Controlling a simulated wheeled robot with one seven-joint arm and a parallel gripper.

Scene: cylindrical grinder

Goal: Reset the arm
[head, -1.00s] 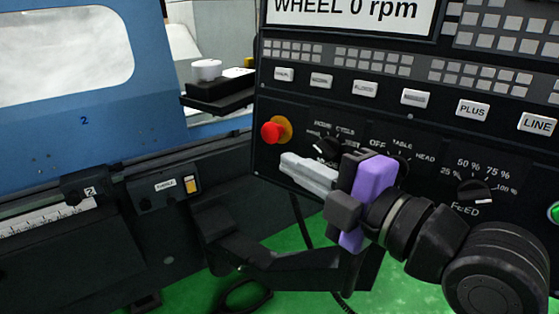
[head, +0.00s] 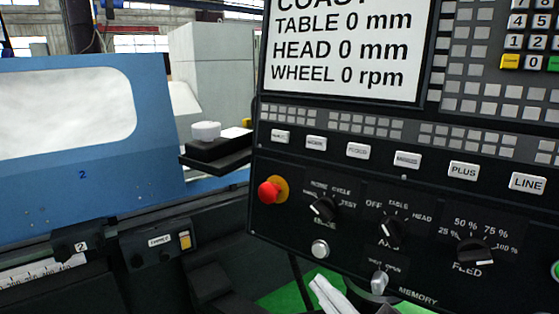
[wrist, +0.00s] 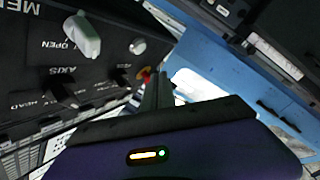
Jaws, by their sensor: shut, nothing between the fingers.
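My gripper (head: 329,290) shows only at the bottom edge of the head view, where its pale fingers point up and left. The rest of my arm is outside that view. In the wrist view the fingers (wrist: 157,85) lie together, with nothing between them. They are in front of the machine's dark control panel (head: 290,235); I cannot tell the exact gap. A pale key-shaped switch (head: 379,283) sits low on the panel, right of the fingers. It also shows large at the upper left of the wrist view (wrist: 82,38).
The panel carries a red emergency button (head: 270,192), a mode knob (head: 323,208), an axis knob (head: 391,232), a feed knob (head: 473,252) and a round silver button (head: 320,248). A blue machine door (head: 80,165) stands left. A dark shelf (head: 215,152) juts out beside the panel.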

